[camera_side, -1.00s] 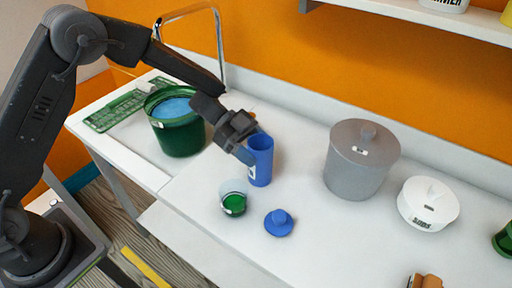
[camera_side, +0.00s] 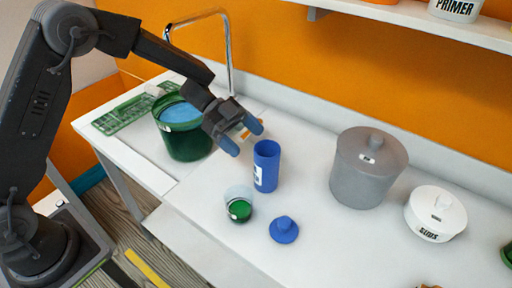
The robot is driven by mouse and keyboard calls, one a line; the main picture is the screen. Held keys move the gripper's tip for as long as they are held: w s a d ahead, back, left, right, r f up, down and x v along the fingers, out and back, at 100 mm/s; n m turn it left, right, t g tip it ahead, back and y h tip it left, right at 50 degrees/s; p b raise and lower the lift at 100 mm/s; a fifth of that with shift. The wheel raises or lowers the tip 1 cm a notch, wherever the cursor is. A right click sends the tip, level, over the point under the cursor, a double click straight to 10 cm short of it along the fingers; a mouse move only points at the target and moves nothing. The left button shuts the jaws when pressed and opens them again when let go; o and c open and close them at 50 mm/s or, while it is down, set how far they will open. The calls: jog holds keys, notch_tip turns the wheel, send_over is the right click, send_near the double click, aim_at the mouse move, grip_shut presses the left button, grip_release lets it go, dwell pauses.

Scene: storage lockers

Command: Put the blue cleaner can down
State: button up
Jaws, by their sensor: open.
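The blue cleaner can (camera_side: 266,168) stands upright on the white counter, with its top open and a white label on its side. My gripper (camera_side: 247,138) is open and empty, just to the upper left of the can and apart from it in the picture. Its two blue fingertips are spread, with a gap between them. A blue lid (camera_side: 284,230) with a knob lies on the counter in front of the can.
A clear cup with green contents (camera_side: 239,207) stands in front of the can. A green bucket (camera_side: 185,138) holding blue liquid is at the left, beside a green rack (camera_side: 122,117). A grey lidded pot (camera_side: 365,172) and a white lidded pot (camera_side: 435,214) stand right. A faucet rises behind.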

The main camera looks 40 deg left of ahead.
jog(key=shift+a+r, duration=0.3)
jog(key=shift+a, duration=0.35)
jog(key=w+a+r+n+t+y, duration=0.2)
jog(key=r+n+t+y, duration=0.15)
jog(key=r+t, duration=0.35)
jog(key=w+a+r+n+t+y, duration=0.2)
jog(key=r+n+t+y, duration=0.15)
jog(key=r+t, duration=0.35)
jog(key=s+a+r+n+y, duration=0.5)
jog(key=s+f+n+g, duration=0.2)
jog(key=s+n+g, duration=0.1)
jog(key=s, duration=0.9)
jog(key=s+f+n+g+y, duration=0.1)
jog(key=s+f+n+g, duration=0.2)
jog(key=s, duration=0.8)
jog(key=shift+s+f+g, duration=0.15)
jog(key=shift+s+g, duration=0.2)
jog(key=shift+g, duration=0.85)
